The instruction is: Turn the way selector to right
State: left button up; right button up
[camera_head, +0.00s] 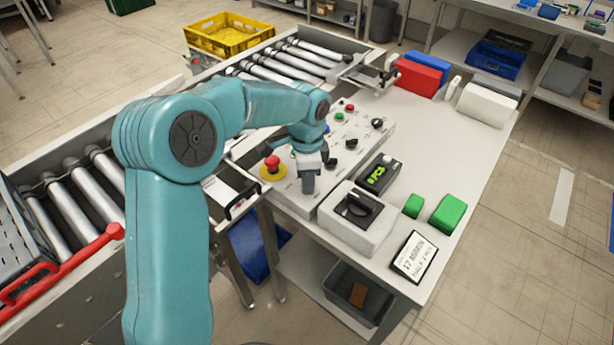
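The control panel (378,138) lies on the white table beside the conveyor. Small black knobs show on it: one at its far right (377,123), one nearer the middle (351,143) and one (331,164) just right of my gripper. I cannot tell from labels which is the way selector. My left gripper (309,186) points down at the near part of the panel, right of the red emergency button (272,163). Its fingers look close together, but their gap and whatever is under them are hidden. My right gripper is out of view.
A white box with a large black rotary switch (358,208) stands right of the gripper, near a green-digit display (378,174). Green blocks (448,214) and a sign card (414,257) lie farther right. The roller conveyor (290,62) runs behind, with a yellow crate (228,35).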

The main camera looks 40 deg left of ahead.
pick_arm(q)
jog(key=o, duration=0.4)
jog(key=shift+r, duration=0.1)
jog(key=shift+c, duration=0.2)
notch_tip(320, 180, up, 16)
jog(key=shift+r+p, duration=0.2)
jog(key=shift+p, duration=0.1)
jog(key=shift+s+f, duration=0.1)
jog(key=shift+s, duration=0.05)
